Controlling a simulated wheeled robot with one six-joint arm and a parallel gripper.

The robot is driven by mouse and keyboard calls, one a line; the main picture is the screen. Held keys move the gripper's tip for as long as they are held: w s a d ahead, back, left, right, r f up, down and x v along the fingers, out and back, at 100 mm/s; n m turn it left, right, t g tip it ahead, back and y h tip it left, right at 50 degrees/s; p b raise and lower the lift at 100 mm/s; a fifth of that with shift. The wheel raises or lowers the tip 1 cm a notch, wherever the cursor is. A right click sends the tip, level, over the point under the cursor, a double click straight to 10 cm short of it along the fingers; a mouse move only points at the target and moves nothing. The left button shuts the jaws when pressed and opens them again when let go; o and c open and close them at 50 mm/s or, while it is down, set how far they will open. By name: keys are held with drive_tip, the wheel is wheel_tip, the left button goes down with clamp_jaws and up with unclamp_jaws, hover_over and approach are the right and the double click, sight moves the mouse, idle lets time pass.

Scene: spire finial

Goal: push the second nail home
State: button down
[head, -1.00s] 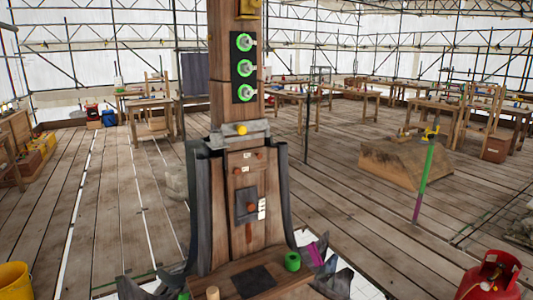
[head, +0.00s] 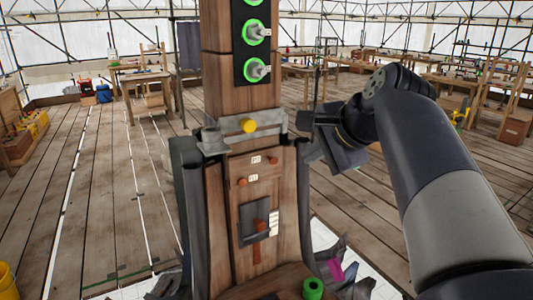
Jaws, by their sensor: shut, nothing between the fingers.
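A wooden post stands before me, with a board on its front. Two copper-coloured nail heads show on the board. One nail (head: 273,161) is at the upper right beside a small white label (head: 256,160). The other nail (head: 242,182) is lower left beside another label (head: 252,178). The label writing is too small to read surely, and how far each nail stands out is hard to tell. My gripper (head: 308,122) is shut and empty, just right of the post at the height of the grey metal collar (head: 240,130). Its fingertips are small and dark here.
A yellow knob (head: 249,126) sits on the collar. Green rings (head: 257,70) on a black strip are above. A dark plate (head: 256,215) with a copper-coloured knob (head: 259,226) is below the nails. Dark curved sheets flank the post. A green cylinder (head: 313,288) stands on the ledge.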

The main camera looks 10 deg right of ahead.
drive_tip(key=shift+r, duration=0.1)
drive_tip(key=p, duration=0.1)
approach(274, 165)
wheel_tip(274, 165, down, 4)
drive_tip(key=shift+w+a+p, duration=0.2)
drive_tip(key=shift+w+p, duration=0.05)
drive_tip(key=shift+w, duration=0.45)
drive_tip(key=shift+w+a+p, duration=0.25)
drive_tip(key=shift+w, duration=0.4)
drive_tip(key=shift+w+a+p, duration=0.2)
drive_tip(key=shift+w+p, duration=0.05)
drive_tip(key=shift+w, duration=0.45)
